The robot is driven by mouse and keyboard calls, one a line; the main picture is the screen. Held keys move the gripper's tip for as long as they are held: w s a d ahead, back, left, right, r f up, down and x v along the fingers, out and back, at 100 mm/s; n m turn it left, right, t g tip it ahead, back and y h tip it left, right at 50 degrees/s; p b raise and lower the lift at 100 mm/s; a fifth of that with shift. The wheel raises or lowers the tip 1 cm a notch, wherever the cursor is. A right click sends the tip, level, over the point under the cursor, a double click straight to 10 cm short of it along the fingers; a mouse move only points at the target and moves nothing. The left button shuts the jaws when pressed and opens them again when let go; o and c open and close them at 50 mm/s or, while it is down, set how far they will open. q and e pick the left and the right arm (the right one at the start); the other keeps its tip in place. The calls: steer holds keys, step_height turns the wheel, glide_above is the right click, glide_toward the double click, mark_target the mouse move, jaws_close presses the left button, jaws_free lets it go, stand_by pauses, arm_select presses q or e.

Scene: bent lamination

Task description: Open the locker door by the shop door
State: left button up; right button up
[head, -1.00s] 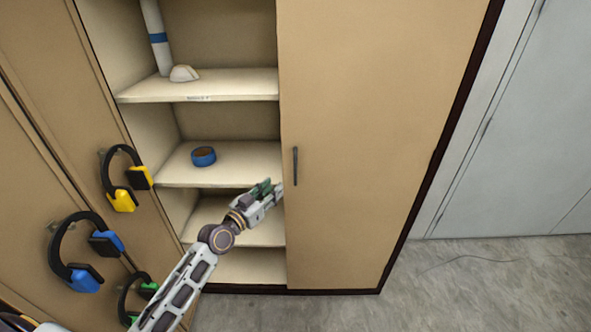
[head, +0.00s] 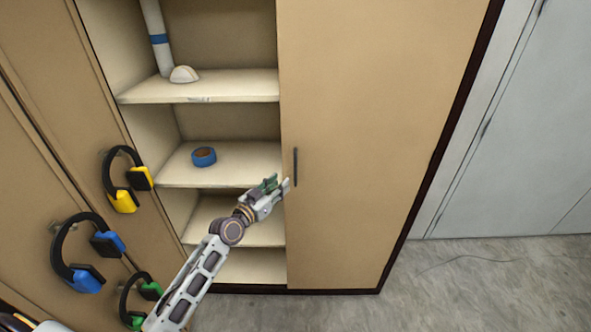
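The tan locker door (head: 375,130) on the right is closed, beside the grey shop door (head: 520,130). Its dark vertical handle (head: 295,167) is near the door's left edge. My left gripper (head: 284,184) is at that edge, just left of and slightly below the handle's lower end. Its fingers look apart, with no object seen between them; whether a fingertip touches the door or handle cannot be told. My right gripper is not in view.
The open locker's shelves hold a blue tape roll (head: 203,156), a white dome-shaped item (head: 184,74) and a white tube (head: 157,40). Yellow (head: 124,200), blue (head: 78,270) and green earmuffs (head: 140,298) hang at left. Grey floor (head: 480,280) is clear at right.

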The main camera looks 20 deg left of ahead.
mark_target(295, 170)
arm_select(q)
steer(key=shift+p+x, duration=0.65)
steer(key=shift+x, duration=4.55)
jaws_close()
